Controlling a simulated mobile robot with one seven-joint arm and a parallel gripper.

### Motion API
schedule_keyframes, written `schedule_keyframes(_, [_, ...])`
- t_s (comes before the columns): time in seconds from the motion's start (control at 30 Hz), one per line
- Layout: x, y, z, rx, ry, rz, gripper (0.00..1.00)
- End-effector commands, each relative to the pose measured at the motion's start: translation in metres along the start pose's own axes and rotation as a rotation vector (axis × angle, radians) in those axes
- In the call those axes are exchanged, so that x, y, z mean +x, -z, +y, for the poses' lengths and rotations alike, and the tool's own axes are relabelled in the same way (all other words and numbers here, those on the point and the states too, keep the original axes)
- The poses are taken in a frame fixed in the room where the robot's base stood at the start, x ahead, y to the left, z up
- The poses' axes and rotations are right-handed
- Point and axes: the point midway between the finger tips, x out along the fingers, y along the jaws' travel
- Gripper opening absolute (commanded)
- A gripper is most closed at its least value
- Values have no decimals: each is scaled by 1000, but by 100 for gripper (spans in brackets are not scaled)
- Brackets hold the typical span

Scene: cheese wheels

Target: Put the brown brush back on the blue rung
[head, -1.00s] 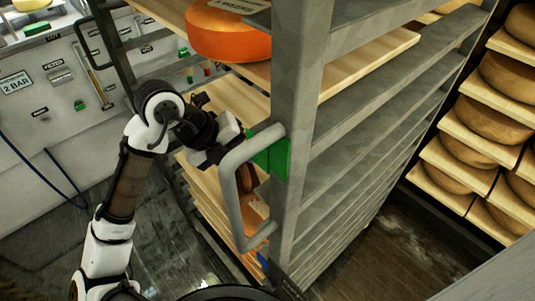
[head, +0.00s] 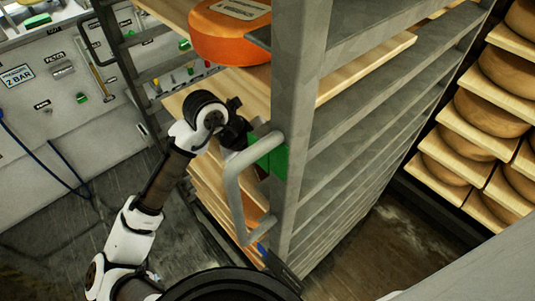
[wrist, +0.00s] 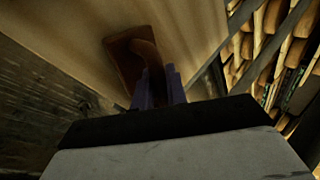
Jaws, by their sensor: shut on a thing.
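My gripper (wrist: 158,88) is shut on the handle of the brown brush (wrist: 124,52) in the wrist view. The brush's flat block lies beyond the fingertips, close to a pale wooden surface. In the head view, my gripper's end is among the shelves behind the rack's grey handle (head: 232,192), and its fingertips and the brush are mostly hidden. A small blue patch (head: 262,251) shows low on the rack's near side, below the grey handle. I cannot tell whether it is the blue rung.
The grey metal rack (head: 300,130) has a green plate (head: 277,158) beside the handle. An orange cheese wheel (head: 228,38) sits on a board above my arm. More cheese wheels (head: 487,112) fill shelves at the right. Floor is clear at the lower left.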

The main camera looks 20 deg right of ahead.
Motion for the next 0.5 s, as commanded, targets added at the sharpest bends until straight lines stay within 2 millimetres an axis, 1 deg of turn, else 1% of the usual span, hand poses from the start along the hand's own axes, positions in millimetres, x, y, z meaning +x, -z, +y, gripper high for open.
schedule_keyframes(0.03, [2,0,1,0,1,0,0])
schedule_keyframes(0.07, [2,0,1,0,0,0,15])
schedule_keyframes(0.2, [1,0,1,0,0,0,34])
schedule_keyframes(0.23, [1,0,1,0,0,0,36])
schedule_keyframes(0.5, [0,0,1,-1,-2,1,36])
